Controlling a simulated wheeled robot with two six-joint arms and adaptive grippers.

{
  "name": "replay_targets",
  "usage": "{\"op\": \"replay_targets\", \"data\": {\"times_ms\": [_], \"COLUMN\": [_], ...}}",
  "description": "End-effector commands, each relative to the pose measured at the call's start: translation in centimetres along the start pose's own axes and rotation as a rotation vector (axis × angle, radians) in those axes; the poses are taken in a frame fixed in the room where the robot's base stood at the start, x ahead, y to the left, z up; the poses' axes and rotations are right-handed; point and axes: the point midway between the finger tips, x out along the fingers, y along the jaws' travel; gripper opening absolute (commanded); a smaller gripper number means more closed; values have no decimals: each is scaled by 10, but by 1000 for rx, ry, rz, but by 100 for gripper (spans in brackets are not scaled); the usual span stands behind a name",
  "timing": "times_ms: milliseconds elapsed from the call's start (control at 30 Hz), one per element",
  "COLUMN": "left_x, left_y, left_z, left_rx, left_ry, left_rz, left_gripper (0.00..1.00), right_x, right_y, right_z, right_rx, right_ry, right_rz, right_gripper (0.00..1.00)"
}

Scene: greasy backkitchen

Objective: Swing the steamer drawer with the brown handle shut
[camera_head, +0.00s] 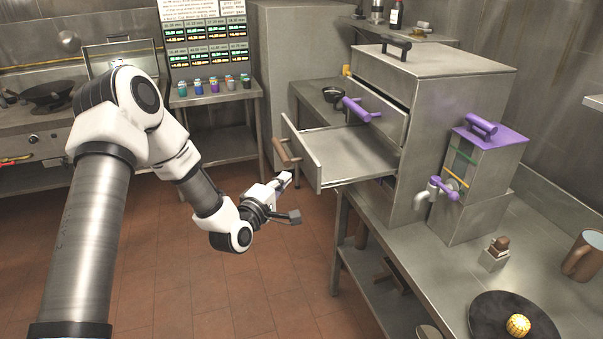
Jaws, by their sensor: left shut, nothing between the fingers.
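The steamer (440,95) is a tall metal cabinet on the counter at the right. Its lower drawer (345,156) is pulled far out to the left, and the brown handle (287,153) is on its front. An upper drawer (383,105) with a purple handle (361,110) is also partly out. My left gripper (286,180) is shut and empty, just below the brown handle in the picture. I cannot tell whether it touches the drawer front. My right gripper is not in view.
A purple-lidded metal box (485,155) with a tap stands beside the steamer. A black plate (490,312), a small block stand (494,258) and a brown mug (582,258) are on the counter (420,255). Tiled floor (200,285) is free below my left arm.

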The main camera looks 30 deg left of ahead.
Motion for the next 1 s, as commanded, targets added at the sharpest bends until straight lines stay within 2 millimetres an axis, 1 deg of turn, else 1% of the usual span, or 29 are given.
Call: {"op": "replay_targets", "data": {"times_ms": [33, 67, 100, 267, 400, 767, 867, 1000], "left_x": [11, 17, 22, 37, 42, 43, 47, 62], "left_y": [3, 3, 3, 2, 0, -1, -3, -5], "left_z": [0, 1, 10, 24, 29, 30, 35, 50], "left_rx": [5, 5, 6, 3, -1, 0, 2, 3], "left_ry": [-1, -2, -5, -2, -1, 0, -1, -4], "left_rz": [2, 1, -1, -1, -1, 0, 1, 3], "left_gripper": [0, 0, 0, 0, 0, 0, 0, 0], "right_x": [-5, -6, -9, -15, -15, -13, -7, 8], "right_y": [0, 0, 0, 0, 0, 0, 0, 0], "right_z": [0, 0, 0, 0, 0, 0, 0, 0], "right_rx": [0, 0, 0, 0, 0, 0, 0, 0], "right_ry": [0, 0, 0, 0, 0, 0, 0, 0], "right_rz": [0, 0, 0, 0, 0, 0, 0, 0], "right_gripper": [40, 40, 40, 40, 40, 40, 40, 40]}}
